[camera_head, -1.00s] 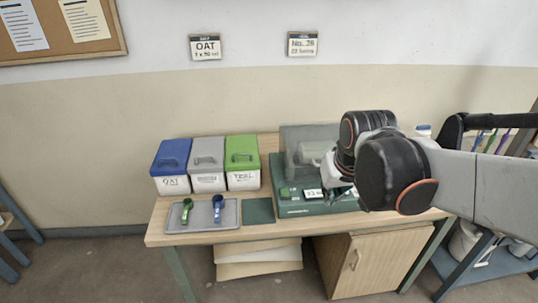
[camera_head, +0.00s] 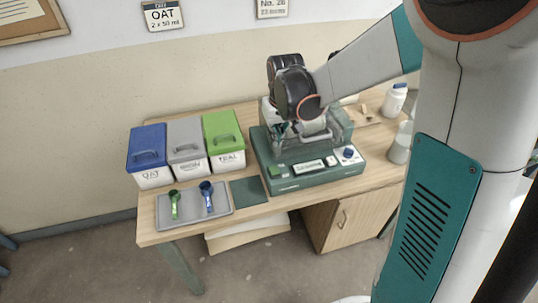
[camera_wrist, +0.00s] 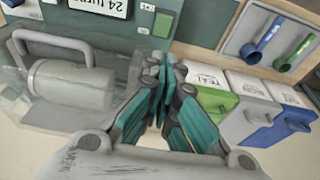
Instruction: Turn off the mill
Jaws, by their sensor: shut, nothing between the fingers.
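The mill (camera_head: 318,176) is a dark green machine on the bench, with a grey drum and clear cover behind its front panel. The panel has a green button (camera_head: 276,171), a display (camera_head: 310,167) and a blue knob (camera_head: 348,153). In the wrist view the green button (camera_wrist: 163,25) sits beside the display (camera_wrist: 100,7), which reads "24 TURNS". The drum (camera_wrist: 72,88) is at left there. My gripper (camera_head: 283,131) is shut and empty, above the mill's left part behind the button. In the wrist view its fingertips (camera_wrist: 163,62) are together, apart from the button.
Blue (camera_head: 148,155), grey (camera_head: 187,147) and green (camera_head: 224,140) lidded buckets stand left of the mill. A grey tray (camera_head: 190,222) holds a green scoop and a blue scoop. A dark green mat (camera_head: 248,191) lies beside it. A white bottle (camera_head: 394,99) stands at right.

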